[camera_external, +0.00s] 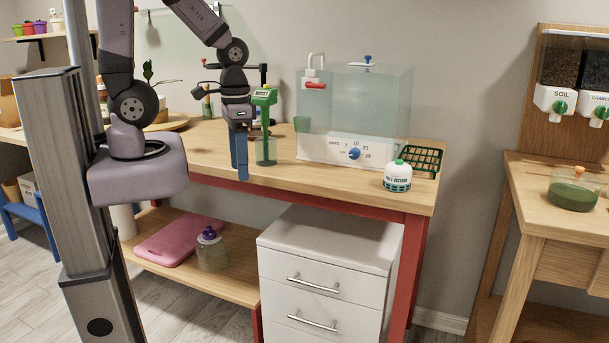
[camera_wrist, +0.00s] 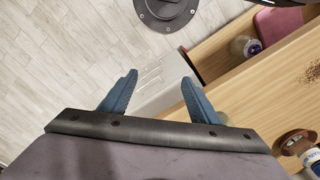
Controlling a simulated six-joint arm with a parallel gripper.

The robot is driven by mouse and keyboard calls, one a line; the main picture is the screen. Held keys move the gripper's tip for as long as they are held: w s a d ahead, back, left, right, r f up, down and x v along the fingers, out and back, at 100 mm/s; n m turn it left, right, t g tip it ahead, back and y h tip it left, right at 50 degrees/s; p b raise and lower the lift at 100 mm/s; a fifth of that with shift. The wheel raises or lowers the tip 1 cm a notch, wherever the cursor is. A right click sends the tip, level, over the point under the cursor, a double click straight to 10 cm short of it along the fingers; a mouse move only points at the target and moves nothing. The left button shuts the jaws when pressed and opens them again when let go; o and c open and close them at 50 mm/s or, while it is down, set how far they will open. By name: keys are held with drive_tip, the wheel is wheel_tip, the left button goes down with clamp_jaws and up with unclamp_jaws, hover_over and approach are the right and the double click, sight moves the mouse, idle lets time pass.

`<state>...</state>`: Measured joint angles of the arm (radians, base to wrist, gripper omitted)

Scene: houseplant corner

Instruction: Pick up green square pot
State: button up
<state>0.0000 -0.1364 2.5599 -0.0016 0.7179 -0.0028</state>
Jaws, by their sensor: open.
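My gripper (camera_external: 241,176) points down at the front edge of the wooden bench. In the wrist view its two blue fingers (camera_wrist: 158,77) are spread apart with nothing between them. A small green pot (camera_external: 17,31) stands at the left end of a row on the high shelf at the far left; its shape is too small to tell. I cannot tell which is the square pot. Neither shows in the wrist view.
The clear tank (camera_external: 378,100) with a dial panel stands on the bench (camera_external: 215,150). A green dispenser (camera_external: 264,97) over a greenish beaker (camera_external: 265,152) is close right of my gripper. A white-and-green jar (camera_external: 397,177) and green basket (camera_external: 425,158) stand right. White drawers (camera_external: 325,260) are below.

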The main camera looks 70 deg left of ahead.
idle(0.4)
drive_tip(key=shift+o, duration=1.1)
